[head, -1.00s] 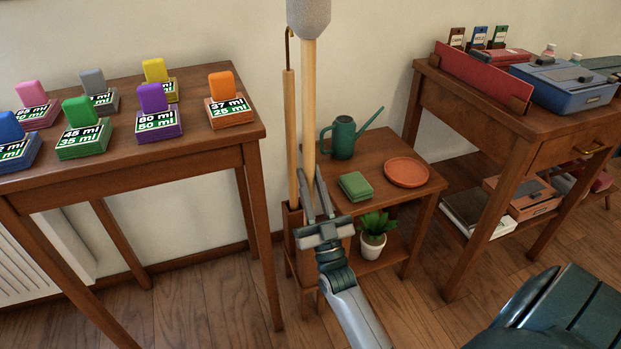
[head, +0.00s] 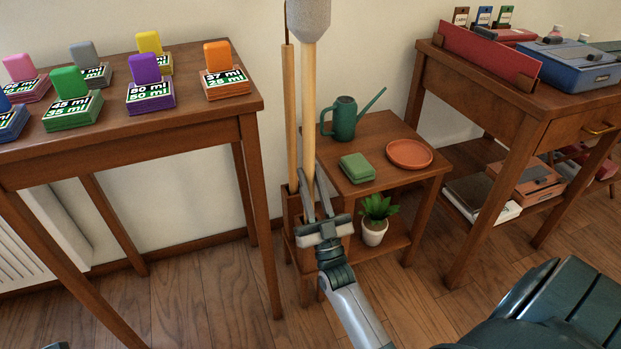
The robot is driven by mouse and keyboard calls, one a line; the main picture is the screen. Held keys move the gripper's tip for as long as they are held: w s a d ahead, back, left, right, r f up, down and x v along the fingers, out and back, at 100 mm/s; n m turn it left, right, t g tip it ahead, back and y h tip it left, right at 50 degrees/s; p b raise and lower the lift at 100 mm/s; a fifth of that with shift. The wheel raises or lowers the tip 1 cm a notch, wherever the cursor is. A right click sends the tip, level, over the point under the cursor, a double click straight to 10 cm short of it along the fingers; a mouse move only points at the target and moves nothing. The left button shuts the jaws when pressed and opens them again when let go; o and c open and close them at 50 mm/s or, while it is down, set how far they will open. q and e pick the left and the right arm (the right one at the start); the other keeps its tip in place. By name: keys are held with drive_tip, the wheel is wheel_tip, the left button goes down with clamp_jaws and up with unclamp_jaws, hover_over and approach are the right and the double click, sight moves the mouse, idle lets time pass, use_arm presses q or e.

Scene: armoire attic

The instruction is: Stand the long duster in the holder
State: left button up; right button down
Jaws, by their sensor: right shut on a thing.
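The long duster, with a grey head (head: 308,18) and a pale wooden handle (head: 309,105), stands about upright in the head view. My right gripper (head: 315,188) is shut on the lower handle. The holder (head: 292,228) is a narrow brown wooden box at the left side of the small table. A second thin wooden stick (head: 289,120) stands in its back left part. The duster's lower end is hidden behind my gripper, so I cannot tell whether it is inside the holder.
The small table bears a green watering can (head: 344,119), a green block (head: 358,167) and a terracotta saucer (head: 409,153); a potted plant (head: 375,220) is below. A table with coloured blocks (head: 200,125) stands left, a desk (head: 520,110) right. Floor in front is partly clear.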

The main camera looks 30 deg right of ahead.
drive_tip(key=shift+f, duration=0.1)
drive_tip(key=shift+f+b, duration=0.45)
drive_tip(key=shift+f, duration=0.15)
idle(0.4)
drive_tip(key=shift+f+b, duration=0.4)
drive_tip(key=shift+f, duration=0.2)
drive_tip(key=c, duration=1.5)
unclamp_jaws()
